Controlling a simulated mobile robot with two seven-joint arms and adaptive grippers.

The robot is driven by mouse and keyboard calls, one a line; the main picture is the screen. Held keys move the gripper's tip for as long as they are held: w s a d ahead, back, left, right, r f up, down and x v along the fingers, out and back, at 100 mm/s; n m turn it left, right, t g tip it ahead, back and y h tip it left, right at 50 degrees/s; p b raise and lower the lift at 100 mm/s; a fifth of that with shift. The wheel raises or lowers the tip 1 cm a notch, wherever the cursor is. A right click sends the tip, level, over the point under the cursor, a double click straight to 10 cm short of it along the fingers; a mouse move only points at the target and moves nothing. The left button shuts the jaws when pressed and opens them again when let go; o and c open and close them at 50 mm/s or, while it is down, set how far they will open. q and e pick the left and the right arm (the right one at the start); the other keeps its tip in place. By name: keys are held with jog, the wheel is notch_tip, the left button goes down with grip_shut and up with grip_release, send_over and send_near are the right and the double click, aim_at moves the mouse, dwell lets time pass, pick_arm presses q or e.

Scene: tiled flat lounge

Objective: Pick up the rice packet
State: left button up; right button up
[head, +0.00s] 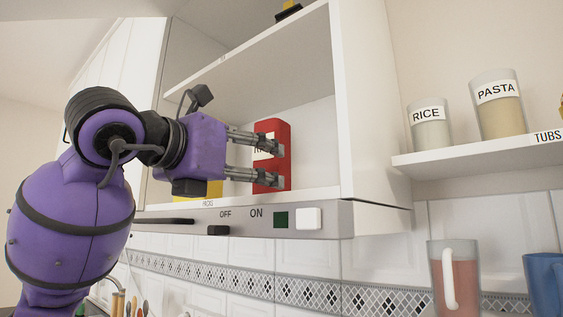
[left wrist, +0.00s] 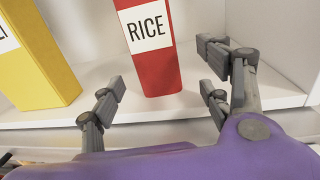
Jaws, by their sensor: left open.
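The rice packet is a tall red box (head: 271,129) standing on the lower shelf of the open white wall cupboard. In the left wrist view the red packet (left wrist: 157,73) shows a white RICE label and stands upright on the shelf, a little right of my view's left half. My left gripper (head: 277,164) is open in front of the packet and hides part of its label in the head view. In the left wrist view its fingers (left wrist: 163,88) are spread to either side of the packet's lower part, with no visible contact. My right gripper is not in view.
A yellow packet (left wrist: 36,62) stands on the shelf left of the rice packet. The cupboard's side wall (head: 369,100) is to the right, an upper shelf (head: 250,55) above. A RICE jar (head: 429,128) and a PASTA jar (head: 497,110) stand on a separate right shelf.

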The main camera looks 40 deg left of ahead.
pick_arm(q)
jog(key=shift+w+a, duration=0.15)
jog(key=shift+w, duration=0.1)
jog(key=p+x, duration=0.1)
jog(key=x, duration=0.2)
jog(key=p+x, duration=0.1)
jog(key=x, duration=0.2)
jog(key=shift+a+r, duration=0.1)
jog(key=shift+a, duration=0.15)
jog(key=shift+w, duration=0.7)
jog(key=shift+s, duration=0.1)
jog(key=c, duration=1.3)
jog(key=shift+c, duration=1)
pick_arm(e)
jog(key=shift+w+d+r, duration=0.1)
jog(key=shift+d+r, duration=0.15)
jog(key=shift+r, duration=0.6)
